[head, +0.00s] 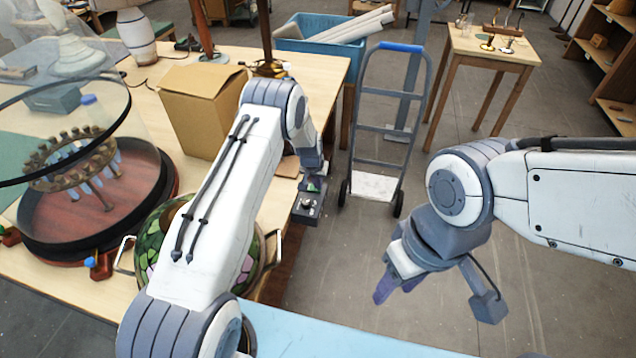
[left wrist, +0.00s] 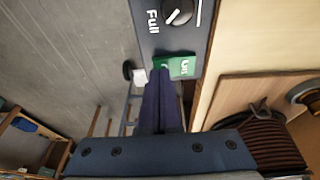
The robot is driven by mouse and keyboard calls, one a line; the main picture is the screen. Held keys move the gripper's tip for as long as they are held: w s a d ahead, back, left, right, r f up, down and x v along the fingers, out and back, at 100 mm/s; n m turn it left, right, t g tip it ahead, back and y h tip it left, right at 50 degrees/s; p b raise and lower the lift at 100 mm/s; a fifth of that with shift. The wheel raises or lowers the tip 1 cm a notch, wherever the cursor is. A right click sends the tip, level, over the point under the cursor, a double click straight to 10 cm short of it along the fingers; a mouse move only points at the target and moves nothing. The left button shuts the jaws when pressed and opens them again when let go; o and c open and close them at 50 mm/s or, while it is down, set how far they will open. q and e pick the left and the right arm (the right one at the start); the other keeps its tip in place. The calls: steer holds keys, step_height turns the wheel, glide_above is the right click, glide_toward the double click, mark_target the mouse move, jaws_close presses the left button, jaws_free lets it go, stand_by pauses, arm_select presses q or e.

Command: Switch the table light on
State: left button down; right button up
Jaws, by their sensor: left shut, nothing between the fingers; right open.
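A dark control box (head: 308,206) sits at the right edge of the wooden table, with a knob on it. In the left wrist view its panel (left wrist: 150,40) shows a black knob (left wrist: 178,12), the word "Full" and a green switch (left wrist: 182,66) with white lettering, partly hidden by my fingers. My left gripper (head: 314,184) is shut and empty; its fingertips (left wrist: 164,82) are at the green switch, and I cannot tell whether they touch it. My right gripper (head: 393,288) is open and empty above the floor at right. I cannot tell which lamp is the table light.
A cardboard box (head: 200,105), a stained-glass shade (head: 152,243) and a round glass-covered display (head: 60,215) stand on the table. A hand truck (head: 378,187) and a blue crate (head: 312,44) are beyond its right side. A small table (head: 490,50) stands at back right. Open floor lies between.

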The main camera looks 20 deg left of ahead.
arm_select(q)
steer(key=shift+d+f+b, duration=0.15)
steer(key=shift+f+b, duration=0.4)
steer(key=shift+b, duration=0.3)
steer(key=shift+r, duration=0.2)
steer(key=shift+a, duration=0.2)
steer(key=shift+a+r, duration=0.3)
steer(key=shift+a, duration=0.25)
